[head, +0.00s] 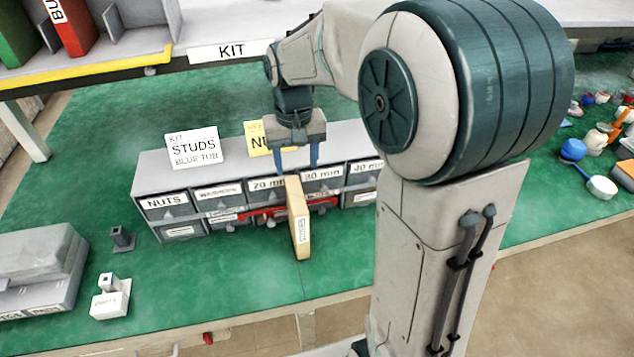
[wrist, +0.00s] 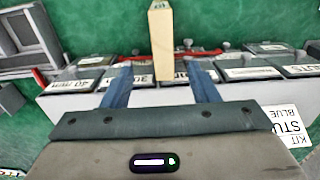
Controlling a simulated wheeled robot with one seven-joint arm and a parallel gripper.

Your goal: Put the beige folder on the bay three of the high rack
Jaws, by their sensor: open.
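The beige folder (head: 298,222) stands upright, narrow edge toward me, on the green table in front of the small drawer cabinet. In the wrist view the beige folder (wrist: 161,42) reaches down to between the finger tips. My gripper (head: 298,168) is open above and just behind the folder's top edge, fingers pointing down; it also shows in the wrist view (wrist: 160,80). I cannot tell whether the fingers touch the folder. The high rack (head: 100,68) is at the upper left, with a yellow edge strip, grey dividers and a red and a green folder. No bay three label is readable.
The grey drawer cabinet (head: 150,181) with labelled drawers and sign cards stands close behind the folder. A red tool (head: 262,213) lies by its drawers. Grey boxes (head: 40,265) sit at left; cups and small bottles (head: 600,150) at right.

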